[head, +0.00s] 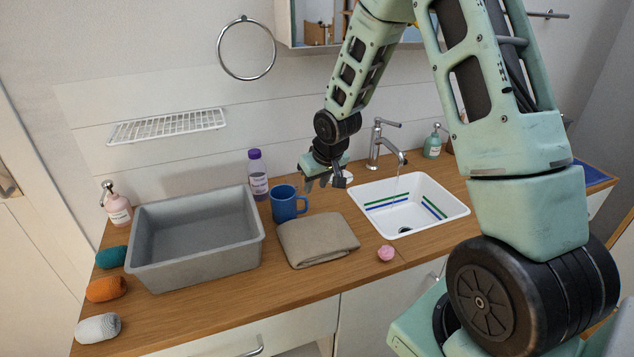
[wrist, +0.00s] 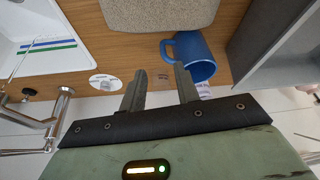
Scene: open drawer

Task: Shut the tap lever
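The chrome tap (head: 375,147) stands behind the sink. Its thin lever (head: 388,123) sticks out to the right from the top of the body. A thin stream of water (head: 397,182) falls from the spout into the white sink (head: 455,211). My gripper (head: 325,184) hangs over the counter to the left of the tap, apart from it, pointing down. In the wrist view my gripper (wrist: 160,78) is open, with nothing between its fingers. That view also shows the chrome tap (wrist: 60,105) at the left; I cannot make out its lever clearly there.
A blue mug (head: 287,203), a purple-capped bottle (head: 258,175) and a folded cloth (head: 318,240) lie left of the sink. A grey tub (head: 157,271) stands farther left. A green soap bottle (head: 432,146) stands right of the tap. A pink ball (head: 386,253) sits near the front.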

